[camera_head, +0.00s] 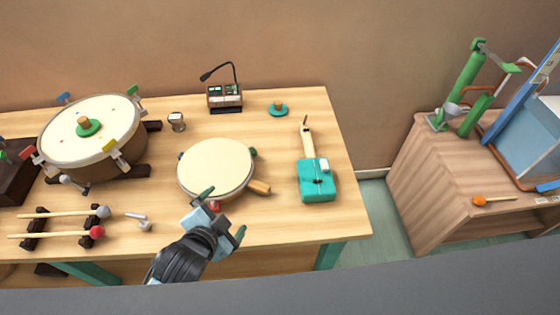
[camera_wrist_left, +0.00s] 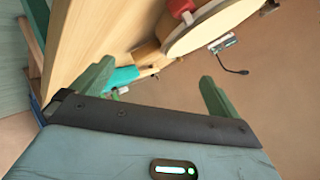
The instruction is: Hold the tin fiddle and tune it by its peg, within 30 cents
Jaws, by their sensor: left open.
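The tin fiddle (camera_head: 316,191) lies at the right of the table in the head view, a teal box body with a pale wooden neck (camera_head: 307,143) pointing to the back. A small dark peg (camera_head: 305,121) shows at the neck's far end. The fiddle's teal body (camera_wrist_left: 122,77) also shows in the left wrist view, partly behind a finger. My left gripper (camera_head: 225,213) is open and empty over the table's front part, left of the fiddle and apart from it. Its green fingers are spread in the left wrist view (camera_wrist_left: 155,78). My right gripper is out of view.
A round pale drum with a handle (camera_head: 217,168) lies just behind my left gripper. A device with a bent microphone (camera_head: 225,97) and a green disc (camera_head: 278,110) stand at the back. A large drum (camera_head: 92,138) and mallets (camera_head: 60,213) are left. A cabinet (camera_head: 420,175) stands right, across a gap.

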